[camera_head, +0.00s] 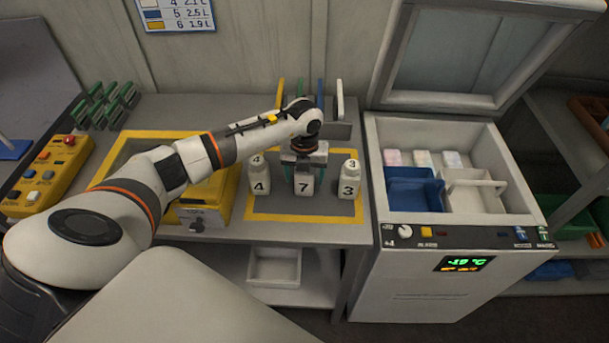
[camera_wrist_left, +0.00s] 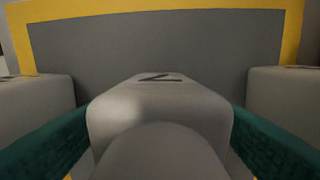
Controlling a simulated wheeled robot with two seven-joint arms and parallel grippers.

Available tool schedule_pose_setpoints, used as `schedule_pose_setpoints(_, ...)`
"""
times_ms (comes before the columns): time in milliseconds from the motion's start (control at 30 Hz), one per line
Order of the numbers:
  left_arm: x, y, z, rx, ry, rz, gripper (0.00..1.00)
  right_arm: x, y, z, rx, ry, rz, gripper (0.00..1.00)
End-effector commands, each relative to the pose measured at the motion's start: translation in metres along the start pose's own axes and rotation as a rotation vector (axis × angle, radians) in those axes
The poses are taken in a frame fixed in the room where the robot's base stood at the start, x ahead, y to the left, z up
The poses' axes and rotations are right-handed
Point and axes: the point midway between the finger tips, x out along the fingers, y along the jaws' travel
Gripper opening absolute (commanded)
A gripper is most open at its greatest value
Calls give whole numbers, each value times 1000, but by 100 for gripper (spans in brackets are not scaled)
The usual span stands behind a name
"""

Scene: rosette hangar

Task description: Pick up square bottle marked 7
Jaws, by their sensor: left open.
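The square bottle marked 7 (camera_head: 304,185) stands upright on a grey mat with a yellow border (camera_head: 300,218), between the bottle marked 4 (camera_head: 260,180) and the bottle marked 3 (camera_head: 349,182). My left gripper (camera_head: 304,160) is directly above the bottle marked 7, with its fingers pointing down and open. In the left wrist view the bottle marked 7 (camera_wrist_left: 160,105) lies between the two green finger pads, one on each side. I cannot tell whether the pads touch it. The gripper hides the bottle's top in the head view. My right gripper is not in view.
The neighbouring bottles stand close on both sides. Upright coloured panels (camera_head: 340,100) rise behind the mat. An open freezer (camera_head: 440,130) with a blue bin (camera_head: 412,190) and a white bin (camera_head: 474,197) is to the right. A yellow control box (camera_head: 48,175) is at the left.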

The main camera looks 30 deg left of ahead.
Motion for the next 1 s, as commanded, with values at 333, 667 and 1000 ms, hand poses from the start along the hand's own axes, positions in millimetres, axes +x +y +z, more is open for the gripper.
schedule_pose_setpoints(333, -1, 0, 0, 0, 1, 1, 25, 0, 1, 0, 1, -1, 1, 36)
schedule_pose_setpoints(667, -5, 0, -1, 0, 4, 3, 17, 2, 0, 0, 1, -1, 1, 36)
schedule_pose_setpoints(1000, -65, 1, -2, 0, 6, 4, 17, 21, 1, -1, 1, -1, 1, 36)
